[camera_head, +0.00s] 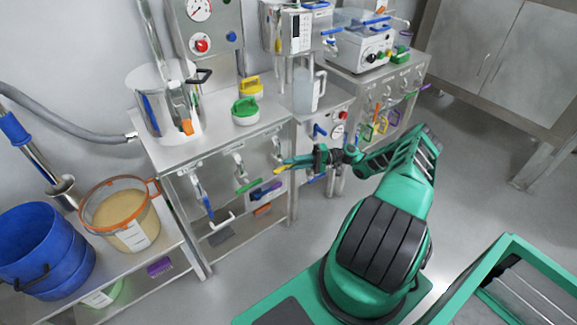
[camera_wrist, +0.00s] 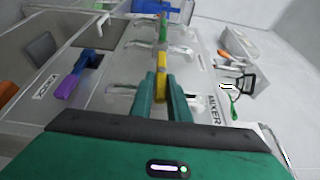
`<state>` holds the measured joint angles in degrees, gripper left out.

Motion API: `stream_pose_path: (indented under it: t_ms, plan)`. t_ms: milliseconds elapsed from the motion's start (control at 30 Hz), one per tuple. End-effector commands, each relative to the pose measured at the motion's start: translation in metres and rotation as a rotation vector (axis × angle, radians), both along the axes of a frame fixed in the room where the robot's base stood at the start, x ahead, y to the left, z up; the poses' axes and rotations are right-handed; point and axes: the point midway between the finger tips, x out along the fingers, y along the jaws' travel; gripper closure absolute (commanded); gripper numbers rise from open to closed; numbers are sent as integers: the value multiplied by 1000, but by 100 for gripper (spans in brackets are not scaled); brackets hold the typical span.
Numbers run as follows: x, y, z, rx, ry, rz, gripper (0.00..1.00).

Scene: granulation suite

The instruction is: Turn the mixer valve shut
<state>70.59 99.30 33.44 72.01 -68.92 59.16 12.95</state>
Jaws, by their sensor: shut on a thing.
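My gripper (camera_wrist: 160,85) is shut on a yellow handle (camera_wrist: 161,62) in the wrist view, with a finger on each side of it. A label reading MIXER (camera_wrist: 213,108) is on the steel panel just right of the fingers. In the head view my gripper (camera_head: 297,162) reaches left to the front of the steel bench, and the yellow handle (camera_head: 279,169) shows at its tip. The valve body behind the handle is mostly hidden by my fingers.
A green handle (camera_head: 248,185) and a blue handle (camera_head: 207,203) hang left along the bench front. A purple-and-blue handle (camera_wrist: 77,78) is left of my fingers. A steel pot (camera_head: 165,100) and green-lidded jar (camera_head: 246,110) stand on the bench (camera_head: 215,139).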

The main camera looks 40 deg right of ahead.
Motion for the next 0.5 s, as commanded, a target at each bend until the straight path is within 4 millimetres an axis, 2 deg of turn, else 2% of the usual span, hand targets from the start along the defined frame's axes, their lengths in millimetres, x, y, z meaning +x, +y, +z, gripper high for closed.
stream_pose_path:
  t_ms: [33,100,367,500]
  plan:
    - [0,-3,-4,-5,9,-6,80]
    - [0,-3,-3,-4,8,-6,66]
    - [0,-1,-1,-3,3,-3,66]
    - [-2,-7,-1,-2,1,-2,66]
